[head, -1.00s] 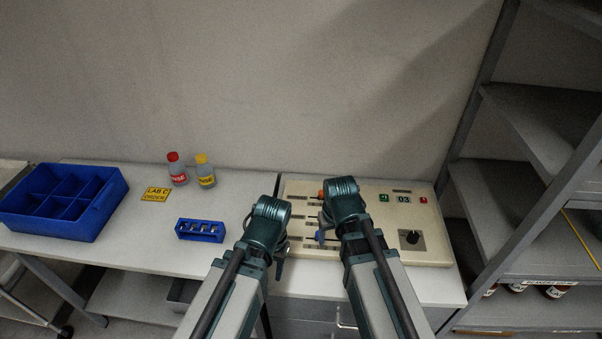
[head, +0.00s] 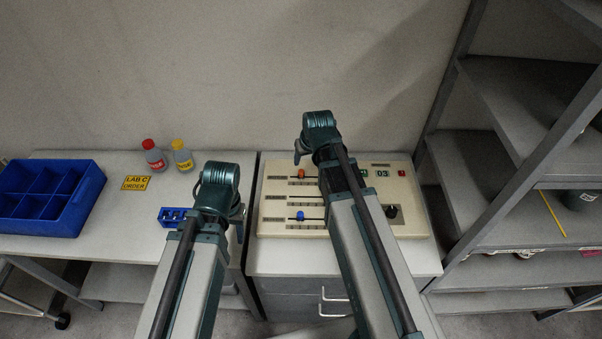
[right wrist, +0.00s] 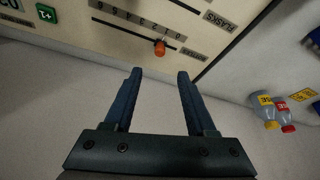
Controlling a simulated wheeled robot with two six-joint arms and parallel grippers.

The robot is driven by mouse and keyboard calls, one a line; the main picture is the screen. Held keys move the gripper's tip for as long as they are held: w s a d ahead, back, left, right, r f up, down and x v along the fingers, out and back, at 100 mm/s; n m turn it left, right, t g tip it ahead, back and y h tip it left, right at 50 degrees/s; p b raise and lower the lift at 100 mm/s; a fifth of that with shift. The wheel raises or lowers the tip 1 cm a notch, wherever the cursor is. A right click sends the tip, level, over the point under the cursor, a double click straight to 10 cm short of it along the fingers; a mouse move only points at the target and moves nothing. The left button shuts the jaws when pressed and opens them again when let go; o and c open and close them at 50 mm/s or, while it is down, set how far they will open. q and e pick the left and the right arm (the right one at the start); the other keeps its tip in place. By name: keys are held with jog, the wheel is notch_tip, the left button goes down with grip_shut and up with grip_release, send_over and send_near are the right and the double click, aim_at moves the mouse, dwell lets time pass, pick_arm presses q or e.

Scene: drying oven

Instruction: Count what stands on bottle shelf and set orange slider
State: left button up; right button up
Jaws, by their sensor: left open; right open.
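The cream control panel (head: 340,228) lies on the right worktop. The bottle shelf (head: 520,265) stands at the right; a grey-green bottle (head: 584,196) is cut by the frame edge and lower items are only partly seen. My right gripper (head: 299,151) is open and empty, above the panel's far edge; it also shows in the right wrist view (right wrist: 160,72). My left gripper (head: 239,222) is open beside the panel's left edge.
A blue slider (head: 299,215) is nearer on the panel. A black knob (head: 391,211) is at its right. Left are a blue rack (head: 171,215), a divided blue bin (head: 88,205), a red-capped bottle (head: 154,157), a yellow-capped bottle (head: 182,156) and a yellow sign (head: 136,183).

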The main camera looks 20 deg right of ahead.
aim_at(301, 171)
pick_arm(q)
notch_tip(301, 171, down, 11)
jog(key=b, duration=1)
pick_arm(e)
jog(key=x, duration=1.2)
jog(key=shift+s, duration=0.1)
pick_arm(q)
jog(key=shift+r, duration=0.1)
pick_arm(e)
jog(key=shift+c, duration=0.2)
grip_shut()
